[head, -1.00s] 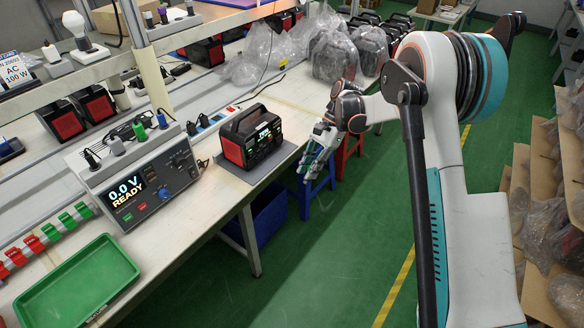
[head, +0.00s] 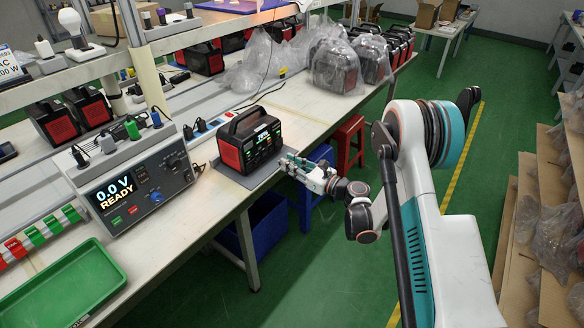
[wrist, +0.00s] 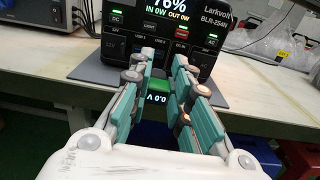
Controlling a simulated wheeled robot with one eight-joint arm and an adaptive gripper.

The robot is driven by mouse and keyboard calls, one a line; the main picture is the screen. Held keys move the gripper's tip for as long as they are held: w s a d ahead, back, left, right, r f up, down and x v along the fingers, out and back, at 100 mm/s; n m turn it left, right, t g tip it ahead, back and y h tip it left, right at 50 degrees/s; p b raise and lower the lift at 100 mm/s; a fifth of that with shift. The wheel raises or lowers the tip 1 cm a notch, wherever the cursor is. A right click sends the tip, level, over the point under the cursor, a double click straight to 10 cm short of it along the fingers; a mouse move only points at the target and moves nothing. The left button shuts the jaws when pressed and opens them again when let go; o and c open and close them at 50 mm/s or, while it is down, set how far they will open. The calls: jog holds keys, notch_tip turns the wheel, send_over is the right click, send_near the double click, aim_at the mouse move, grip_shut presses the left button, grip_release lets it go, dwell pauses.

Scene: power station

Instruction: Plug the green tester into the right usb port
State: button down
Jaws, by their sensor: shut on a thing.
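The black and red power station (head: 250,140) stands upright on a grey mat on the bench, and its lit front panel (wrist: 118,48) faces my gripper in the wrist view. My gripper (head: 288,164) is just in front of that panel. In the wrist view my gripper (wrist: 160,68) is shut on the green tester (wrist: 157,87), whose small display reads 0.0 V. The tester is between the fingers, apparently short of the panel; I cannot see its plug end. The USB ports are in the panel's middle, partly hidden by the fingers.
A bench supply reading 0.0 V READY (head: 135,185) stands left of the power station. A green tray (head: 60,290) lies at the front left. Bagged units (head: 335,65) stand farther back. A blue bin (head: 262,230) is below the bench.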

jog(key=shift+x, duration=2.6)
jog(key=shift+w+a+r, duration=0.1)
jog(key=shift+w+a, duration=0.1)
jog(key=shift+a, duration=0.15)
jog(key=shift+w+a, duration=0.15)
jog(key=shift+a, duration=0.05)
jog(key=shift+w+a, duration=0.15)
jog(key=c, duration=1.4)
grip_release()
jog(key=v, duration=1.2)
